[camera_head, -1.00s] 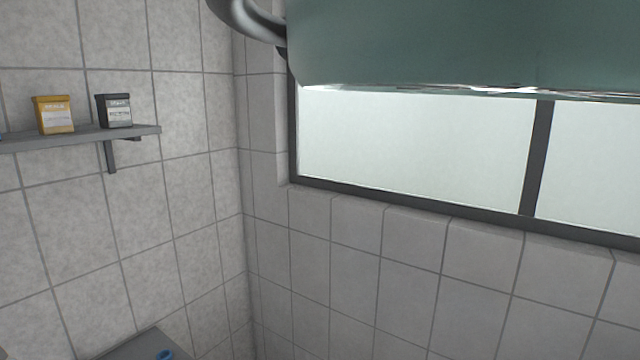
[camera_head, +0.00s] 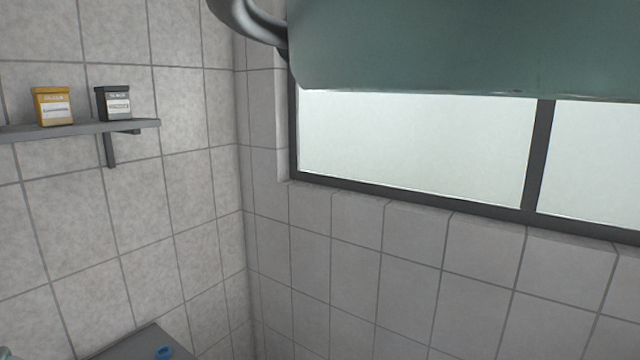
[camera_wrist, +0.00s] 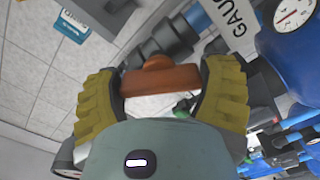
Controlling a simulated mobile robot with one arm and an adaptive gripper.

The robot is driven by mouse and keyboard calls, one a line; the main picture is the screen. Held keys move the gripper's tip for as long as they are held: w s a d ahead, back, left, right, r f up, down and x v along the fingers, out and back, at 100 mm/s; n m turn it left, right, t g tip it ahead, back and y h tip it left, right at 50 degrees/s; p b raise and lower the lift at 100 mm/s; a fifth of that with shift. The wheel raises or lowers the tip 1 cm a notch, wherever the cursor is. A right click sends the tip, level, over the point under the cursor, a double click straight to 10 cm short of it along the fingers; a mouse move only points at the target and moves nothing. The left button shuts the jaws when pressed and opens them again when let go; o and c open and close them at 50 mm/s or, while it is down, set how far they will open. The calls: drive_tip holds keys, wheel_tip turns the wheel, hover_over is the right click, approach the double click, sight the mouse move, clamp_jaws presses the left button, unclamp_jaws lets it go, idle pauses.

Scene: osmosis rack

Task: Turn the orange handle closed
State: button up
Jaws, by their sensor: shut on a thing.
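The orange handle (camera_wrist: 160,78) shows in the wrist view, a flat bar with a round hub at its upper middle. It lies between the two yellow ribbed fingers of my gripper (camera_wrist: 162,90). The fingers are shut on its two ends, one on the left and one on the right. The handle sits beside dark pipe fittings (camera_wrist: 170,38). The valve body under the handle is mostly hidden. The head view shows neither the handle nor my gripper.
In the wrist view, a blue housing with a gauge (camera_wrist: 294,14) stands at the upper right, with blue and grey pipes (camera_wrist: 290,135) below it. In the head view, a shelf (camera_head: 80,130) holds a yellow box (camera_head: 53,106) and a dark box (camera_head: 114,103).

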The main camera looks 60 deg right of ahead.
drive_tip(key=m+b, duration=0.1)
drive_tip(key=b, duration=0.2)
drive_tip(key=m+b, duration=0.2)
drive_tip(key=b, duration=0.2)
drive_tip(key=shift+f, duration=0.4)
drive_tip(key=m+b, duration=0.2)
drive_tip(key=b, duration=0.3)
drive_tip(key=shift+m, duration=0.4)
drive_tip(key=m+b, duration=0.3)
drive_tip(key=b, duration=0.2)
drive_tip(key=shift+r, duration=0.1)
drive_tip(key=shift+r+m+b, duration=0.2)
drive_tip(key=shift+m+b, duration=0.7)
drive_tip(key=shift+b, duration=0.25)
drive_tip(key=o, duration=1.1)
drive_tip(key=shift+r, duration=0.1)
drive_tip(key=shift+c, duration=0.2)
